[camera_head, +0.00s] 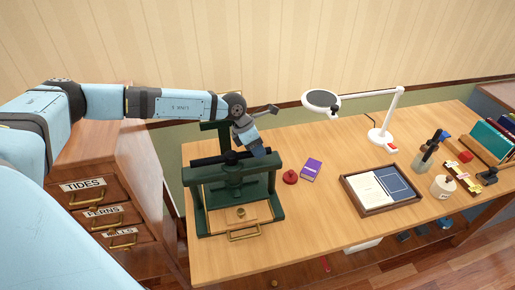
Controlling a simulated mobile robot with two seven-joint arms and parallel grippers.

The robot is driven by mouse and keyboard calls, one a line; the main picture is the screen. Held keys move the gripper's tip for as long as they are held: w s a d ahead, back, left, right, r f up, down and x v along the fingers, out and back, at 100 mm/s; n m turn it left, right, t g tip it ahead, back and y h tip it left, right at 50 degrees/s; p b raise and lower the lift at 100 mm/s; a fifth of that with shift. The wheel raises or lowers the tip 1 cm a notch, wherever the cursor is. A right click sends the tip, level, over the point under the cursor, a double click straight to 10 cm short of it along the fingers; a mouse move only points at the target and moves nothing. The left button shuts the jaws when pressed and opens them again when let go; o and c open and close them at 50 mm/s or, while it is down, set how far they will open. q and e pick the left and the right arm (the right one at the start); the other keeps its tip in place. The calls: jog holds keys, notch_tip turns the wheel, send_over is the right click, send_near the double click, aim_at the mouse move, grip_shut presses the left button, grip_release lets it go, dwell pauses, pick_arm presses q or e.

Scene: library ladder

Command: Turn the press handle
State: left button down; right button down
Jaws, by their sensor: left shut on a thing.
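The dark green press (273,187) stands at the left end of the wooden desk, with a wooden board and a brass pull at its front. Its dark handle bar (207,160) lies across the top, running left to right. My left arm reaches in from the left above the press. My left gripper (259,150) points down at the right part of the handle and is shut on it. The fingertips and the grasped part of the handle are mostly hidden by the gripper. My right gripper is not in view.
A red round object (290,177) and a purple book (312,169) lie close to the press's right. A white magnifier lamp (384,138) and a tray (347,195) with papers are further right. A drawer cabinet (110,165) stands left of the desk.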

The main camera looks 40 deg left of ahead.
pick_arm(q)
jog(key=shift+d, duration=0.1)
jog(key=shift+s+d+f+m+g+b, duration=0.15)
jog(key=shift+s+d+m+g+b, duration=0.25)
jog(key=shift+m+b, duration=0.5)
jog(key=shift+s+d+m+g+b, duration=0.45)
jog(key=shift+s+m+b, duration=0.15)
jog(key=shift+m+b, duration=0.4)
jog(key=shift+s+d+m+g+b, duration=0.3)
jog(key=shift+s+m+b, duration=0.2)
jog(key=shift+m, duration=0.25)
jog(key=shift+s+d+m+g+b, duration=0.2)
jog(key=shift+s+m+b, duration=0.25)
jog(key=shift+m, duration=0.3)
jog(key=shift+r, duration=0.2)
jog(key=c, duration=0.9)
grip_release()
jog(key=shift+a, duration=0.1)
